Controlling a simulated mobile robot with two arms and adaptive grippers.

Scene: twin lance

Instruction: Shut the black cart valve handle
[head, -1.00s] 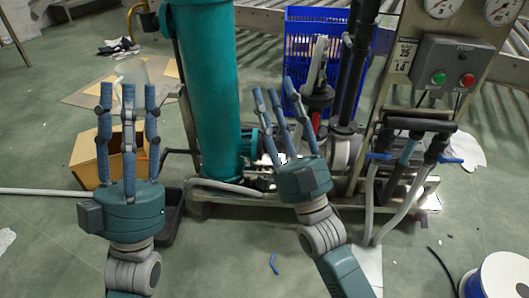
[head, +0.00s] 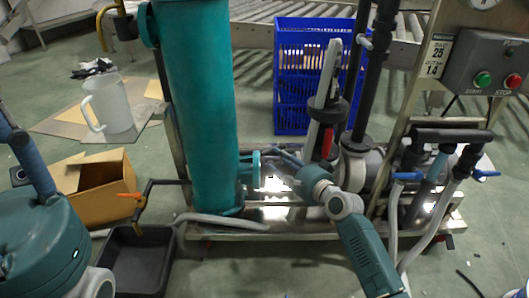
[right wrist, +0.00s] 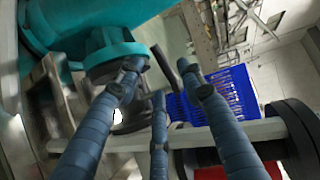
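A dark bar-shaped part (right wrist: 163,68) stands beyond my fingers in the right wrist view; I cannot tell whether it is the black handle. My right gripper (head: 284,158) reaches low among the cart's pipes, just right of the teal column (head: 192,105) and its flange (head: 250,168). In the right wrist view its fingers (right wrist: 163,92) are spread apart with nothing seen between them; contact is unclear. A red handle (head: 327,143) hangs on the black valve body above. My left gripper (head: 28,160) is at the left edge, its fingertips partly out of view.
Blue handles (head: 407,176) sit on the pipes at right, below the control box (head: 488,66). A cardboard box (head: 95,188), a white jug (head: 108,103) and a blue crate (head: 300,70) stand around.

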